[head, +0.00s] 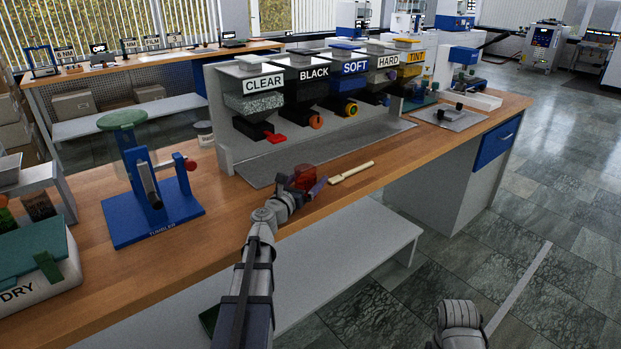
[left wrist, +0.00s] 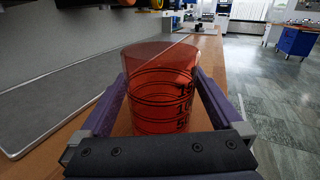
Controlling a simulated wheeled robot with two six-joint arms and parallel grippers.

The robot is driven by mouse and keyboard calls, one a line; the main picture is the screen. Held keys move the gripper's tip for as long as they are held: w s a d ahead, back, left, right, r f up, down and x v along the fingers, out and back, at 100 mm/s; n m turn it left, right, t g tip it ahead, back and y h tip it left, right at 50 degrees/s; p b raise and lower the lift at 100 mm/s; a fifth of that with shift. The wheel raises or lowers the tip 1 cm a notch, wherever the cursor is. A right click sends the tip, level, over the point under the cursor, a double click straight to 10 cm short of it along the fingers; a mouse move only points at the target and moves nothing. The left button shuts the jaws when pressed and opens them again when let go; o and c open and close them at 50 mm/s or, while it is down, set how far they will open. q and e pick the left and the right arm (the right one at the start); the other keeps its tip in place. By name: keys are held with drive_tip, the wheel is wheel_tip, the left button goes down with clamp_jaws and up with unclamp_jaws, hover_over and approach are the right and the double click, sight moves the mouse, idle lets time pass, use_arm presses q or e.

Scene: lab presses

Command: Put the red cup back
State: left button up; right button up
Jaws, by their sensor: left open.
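The red cup (head: 304,177) is see-through with dark measuring lines and numbers. It is at the wooden bench's front part, just in front of the grey mat. It also shows in the left wrist view (left wrist: 160,85), upright between my two purple fingers. My left gripper (head: 307,186) is open around the cup, one finger on each side. I cannot tell whether the fingers touch it. The cup's base is hidden behind the gripper body in the left wrist view. My right gripper is out of view.
A dispenser rack (head: 225,119) labelled CLEAR, BLACK, SOFT, HARD and TINT stands behind the grey mat (head: 262,172). A pale wooden stick (head: 351,172) lies right of the cup. A blue TUMBLER stand (head: 171,222) is to the left. Bare bench lies between stand and cup.

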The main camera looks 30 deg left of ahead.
sight(300, 187)
use_arm(q)
drive_tip(key=s, duration=0.6)
drive_tip(key=shift+f, duration=0.1)
idle(0.3)
